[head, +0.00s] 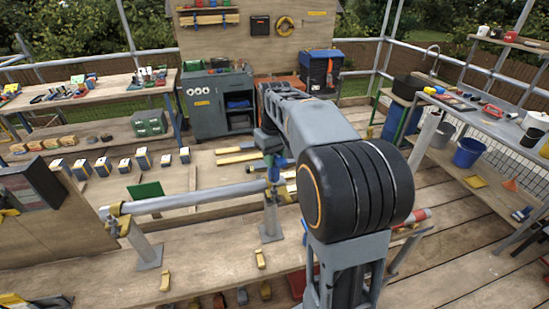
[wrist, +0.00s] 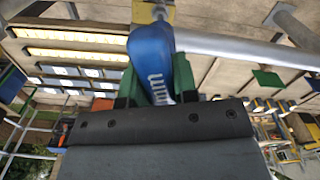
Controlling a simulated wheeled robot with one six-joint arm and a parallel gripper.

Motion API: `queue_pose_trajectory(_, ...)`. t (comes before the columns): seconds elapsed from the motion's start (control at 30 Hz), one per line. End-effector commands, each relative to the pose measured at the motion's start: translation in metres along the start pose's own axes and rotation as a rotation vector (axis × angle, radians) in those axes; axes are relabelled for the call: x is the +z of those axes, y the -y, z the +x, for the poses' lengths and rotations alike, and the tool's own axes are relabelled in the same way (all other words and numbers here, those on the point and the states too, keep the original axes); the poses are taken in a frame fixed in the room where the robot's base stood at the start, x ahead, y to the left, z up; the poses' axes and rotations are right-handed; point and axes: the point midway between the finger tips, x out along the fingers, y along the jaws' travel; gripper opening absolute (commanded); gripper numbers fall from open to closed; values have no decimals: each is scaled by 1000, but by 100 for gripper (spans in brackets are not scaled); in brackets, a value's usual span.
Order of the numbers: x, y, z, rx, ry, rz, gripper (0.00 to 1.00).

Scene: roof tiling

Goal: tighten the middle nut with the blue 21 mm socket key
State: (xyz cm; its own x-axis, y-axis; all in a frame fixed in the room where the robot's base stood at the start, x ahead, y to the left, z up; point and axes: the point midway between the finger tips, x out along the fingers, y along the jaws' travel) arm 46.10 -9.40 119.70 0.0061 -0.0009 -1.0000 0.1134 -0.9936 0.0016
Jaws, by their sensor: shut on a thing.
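My gripper (wrist: 155,88) is shut on the blue socket key (wrist: 151,55), its green fingers either side of the handle with white lettering. In the head view the blue key (head: 273,183) hangs below my gripper (head: 272,160), over the middle post (head: 269,218). The key's far end meets or overlaps a yellowish coupler (wrist: 146,12) at the pipe in the wrist view. The middle nut itself is hidden there, so I cannot tell whether the socket sits on it. A grey pipe (head: 195,200) runs left to another coupler (head: 118,219) on the left post (head: 146,248).
Yellow pieces (head: 260,259) lie on the wooden bench (head: 205,262) below the pipe. A green plate (head: 146,190) and several small boxes lie behind it. A grey cabinet (head: 218,105) stands at the back. A blue bucket (head: 467,152) stands right. My arm hides the pipe's right side.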

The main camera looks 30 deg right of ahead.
Motion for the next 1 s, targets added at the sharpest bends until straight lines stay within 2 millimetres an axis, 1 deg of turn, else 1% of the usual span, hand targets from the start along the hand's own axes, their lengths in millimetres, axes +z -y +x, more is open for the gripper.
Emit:
queue_pose_trajectory(0.03,0,0,-5,0,-1,0,0)
queue_pose_trajectory(0.1,0,0,-6,0,-1,0,0)
queue_pose_trajectory(0.43,0,0,-7,1,-2,0,0)
queue_pose_trajectory(0.53,0,1,-16,0,0,-2,0)
queue_pose_trajectory(0.67,0,2,-19,1,3,156,0)
queue_pose_trajectory(0.73,0,3,-20,2,3,270,0)
queue_pose_trajectory(0.9,0,3,-18,4,3,524,0)
queue_pose_trajectory(1.0,0,3,-17,5,1,640,0)
